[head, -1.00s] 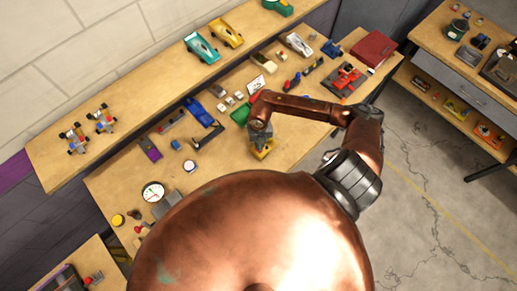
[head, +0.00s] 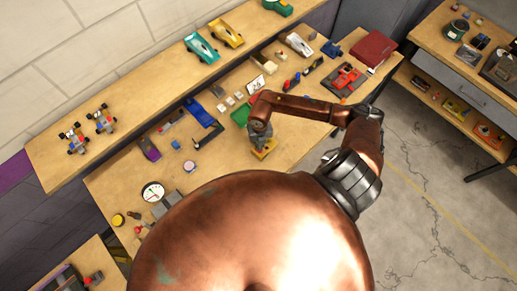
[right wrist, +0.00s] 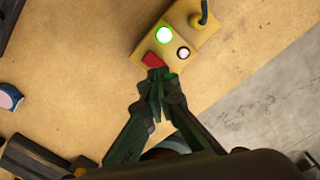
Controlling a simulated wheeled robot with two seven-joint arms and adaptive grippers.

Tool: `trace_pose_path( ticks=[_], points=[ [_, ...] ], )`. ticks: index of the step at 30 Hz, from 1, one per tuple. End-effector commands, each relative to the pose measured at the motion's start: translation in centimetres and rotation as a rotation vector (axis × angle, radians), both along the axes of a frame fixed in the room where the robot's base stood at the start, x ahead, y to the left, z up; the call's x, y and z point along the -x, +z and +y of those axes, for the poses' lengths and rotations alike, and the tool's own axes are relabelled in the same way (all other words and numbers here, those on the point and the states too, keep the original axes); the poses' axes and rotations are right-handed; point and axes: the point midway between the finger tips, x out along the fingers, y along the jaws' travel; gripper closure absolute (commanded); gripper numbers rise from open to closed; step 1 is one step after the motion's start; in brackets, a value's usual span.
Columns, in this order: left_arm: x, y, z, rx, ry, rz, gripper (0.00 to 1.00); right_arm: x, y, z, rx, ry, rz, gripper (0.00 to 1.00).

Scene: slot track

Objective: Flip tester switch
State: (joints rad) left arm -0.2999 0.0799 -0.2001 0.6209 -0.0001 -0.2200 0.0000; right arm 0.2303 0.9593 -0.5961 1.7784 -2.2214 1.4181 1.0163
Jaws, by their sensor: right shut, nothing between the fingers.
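The tester (right wrist: 197,36) is a yellow box in the right wrist view. It has a lit green lamp (right wrist: 164,35), a red switch (right wrist: 151,61), a small pale round part with a dark rim (right wrist: 184,53) and a dark cable at its top. My right gripper (right wrist: 157,76) is shut and empty, with its tips at the red switch, touching or very close to it. The switch's lower part is partly hidden by the fingers. In the head view the tester (head: 264,153) sits on the bench under my right gripper (head: 261,143), which hides much of it. My left gripper is not in view.
The wooden bench (head: 225,165) holds a dial gauge (head: 152,192), a red toy car (head: 345,77) and several small parts. A raised shelf (head: 150,92) with model cars runs along the wall. Bare wood surrounds the tester, with the bench edge to its right.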

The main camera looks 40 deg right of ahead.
Motion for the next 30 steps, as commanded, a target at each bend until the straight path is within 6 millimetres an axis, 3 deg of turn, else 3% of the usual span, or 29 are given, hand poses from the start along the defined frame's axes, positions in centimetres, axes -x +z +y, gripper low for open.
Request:
trace_pose_path(
  ticks=[30],
  points=[
    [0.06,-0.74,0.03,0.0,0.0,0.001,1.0,-0.01,-0.93,0.0,0.0,0.0,0.0,1.0]
  ],
)
